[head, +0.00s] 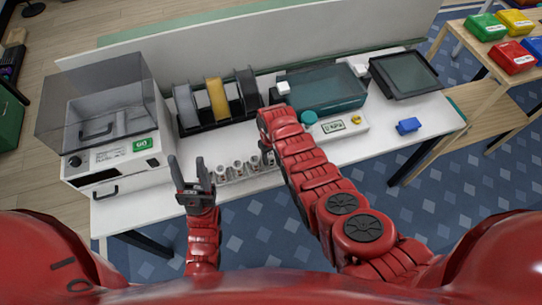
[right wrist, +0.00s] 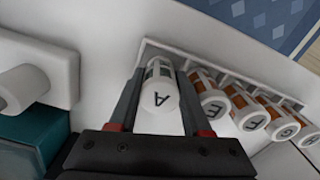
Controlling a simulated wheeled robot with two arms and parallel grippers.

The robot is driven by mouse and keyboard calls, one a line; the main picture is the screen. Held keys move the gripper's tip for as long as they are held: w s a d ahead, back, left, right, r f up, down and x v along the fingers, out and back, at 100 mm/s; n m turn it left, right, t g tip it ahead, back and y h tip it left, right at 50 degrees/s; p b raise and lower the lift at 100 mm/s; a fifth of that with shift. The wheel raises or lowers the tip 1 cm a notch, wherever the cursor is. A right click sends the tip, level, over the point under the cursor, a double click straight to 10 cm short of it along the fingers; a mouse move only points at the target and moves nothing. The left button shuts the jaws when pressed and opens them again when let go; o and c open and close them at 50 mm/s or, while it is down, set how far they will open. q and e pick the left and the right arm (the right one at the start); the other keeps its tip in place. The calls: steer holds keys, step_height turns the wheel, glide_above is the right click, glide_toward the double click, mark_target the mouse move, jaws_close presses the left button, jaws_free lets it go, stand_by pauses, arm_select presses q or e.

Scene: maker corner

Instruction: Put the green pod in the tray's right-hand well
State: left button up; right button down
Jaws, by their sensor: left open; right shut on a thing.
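My right gripper (right wrist: 160,76) is shut on a white canister marked A (right wrist: 157,97) with a dark greenish band. The canister is at the end of a row of orange-banded canisters (right wrist: 247,118), by a white rack (right wrist: 205,58). In the head view my right forearm hides this grip. My left gripper (head: 188,166) is open and empty near the table's front edge, left of the row. A low white unit (head: 340,127) has a round teal part (head: 308,117) at its left and a small yellow part (head: 356,120) at its right. I cannot tell which thing is the tray.
A white machine with a clear lid (head: 108,150) stands at the left. Spools (head: 215,98), a teal clear-lidded box (head: 325,90) and a dark tilted screen-like panel (head: 405,75) line the back. A blue object (head: 408,126) lies at the right, with bare table around it.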

steer(key=shift+f, duration=0.15)
steer(key=c, duration=0.6)
jaws_free()
